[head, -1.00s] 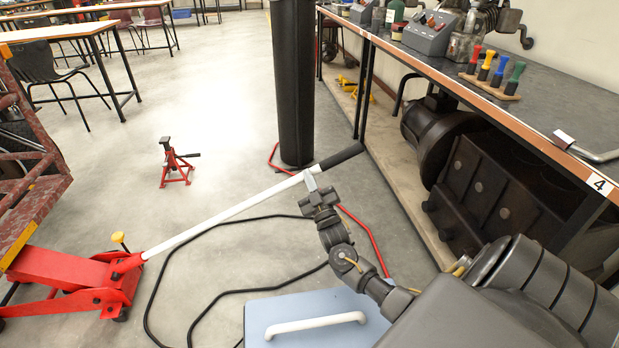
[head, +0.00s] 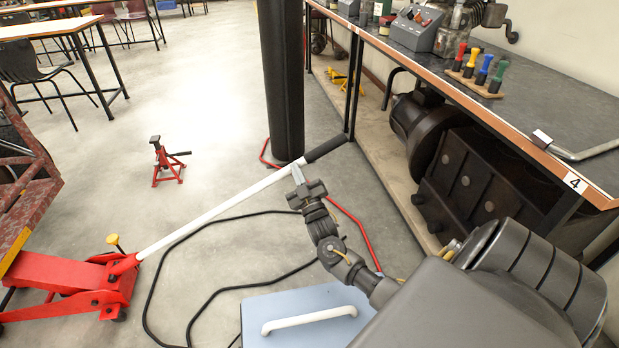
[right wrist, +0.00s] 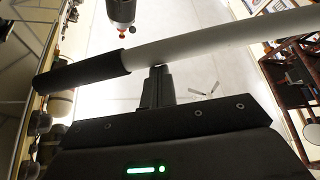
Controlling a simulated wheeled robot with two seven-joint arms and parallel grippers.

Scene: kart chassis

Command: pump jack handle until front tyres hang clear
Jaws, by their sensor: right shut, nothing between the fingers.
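The red floor jack (head: 75,278) stands at the lower left of the head view, its front under the edge of the kart chassis (head: 28,215). Its white handle (head: 220,207) slants up to the right and ends in a black grip (head: 325,148). My right gripper (head: 297,173) is shut and empty, its tips at the underside of the white bar just below the grip. In the right wrist view the closed fingertips (right wrist: 158,70) meet or nearly meet the bar (right wrist: 215,42) from below. The front tyres cannot be made out. My left gripper is not seen.
A red jack stand (head: 168,165) is on the floor behind the handle. A black pillar (head: 282,80) rises beyond the grip. The workbench (head: 440,85) runs along the right. A blue case (head: 290,300) and a black cable (head: 190,235) lie on the near floor.

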